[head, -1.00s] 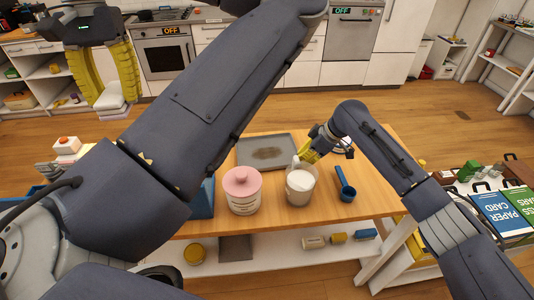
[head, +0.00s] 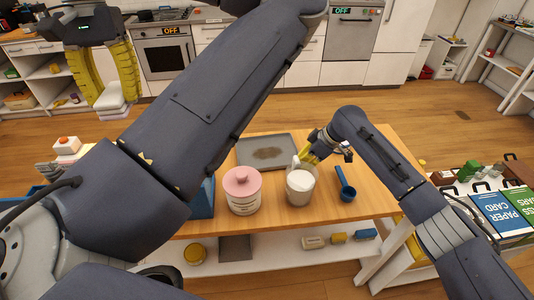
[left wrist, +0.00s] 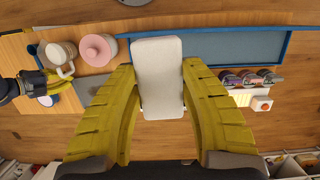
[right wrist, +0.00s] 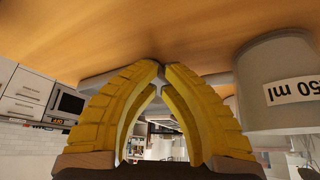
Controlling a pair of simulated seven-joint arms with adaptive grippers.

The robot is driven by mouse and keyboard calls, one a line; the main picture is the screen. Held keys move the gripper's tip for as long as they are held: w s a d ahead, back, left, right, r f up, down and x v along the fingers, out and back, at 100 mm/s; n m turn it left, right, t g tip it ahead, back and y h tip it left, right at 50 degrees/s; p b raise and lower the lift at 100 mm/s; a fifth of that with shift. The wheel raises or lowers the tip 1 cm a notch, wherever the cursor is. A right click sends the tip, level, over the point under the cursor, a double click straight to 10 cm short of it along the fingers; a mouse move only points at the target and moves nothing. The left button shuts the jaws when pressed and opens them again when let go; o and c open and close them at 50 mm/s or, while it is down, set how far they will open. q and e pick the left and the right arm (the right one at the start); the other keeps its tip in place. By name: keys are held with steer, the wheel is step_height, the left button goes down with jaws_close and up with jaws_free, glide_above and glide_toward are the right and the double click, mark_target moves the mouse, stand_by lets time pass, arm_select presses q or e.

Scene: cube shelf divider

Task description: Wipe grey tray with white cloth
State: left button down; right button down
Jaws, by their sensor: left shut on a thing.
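The grey tray (head: 284,142) lies on the wooden table in the head view, with a brown smear in its middle. My left gripper (head: 112,92) is high at the far left, away from the tray. It is shut on the folded white cloth (head: 111,97), which also shows between the yellow fingers in the left wrist view (left wrist: 158,75). My right gripper (head: 305,158) is low over the table, between the tray and the measuring jug (head: 300,188). In the right wrist view its fingertips (right wrist: 158,70) meet, with nothing clearly held.
A pink-lidded jar (head: 242,190) stands in front of the tray, left of the jug. A blue scoop (head: 346,188) lies right of the jug. A blue-edged tray (left wrist: 235,45) shows in the left wrist view. The table's right end is mostly clear.

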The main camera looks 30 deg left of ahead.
steer(key=shift+f, duration=0.45)
steer(key=shift+r, duration=0.1)
steer(key=shift+r, duration=2.95)
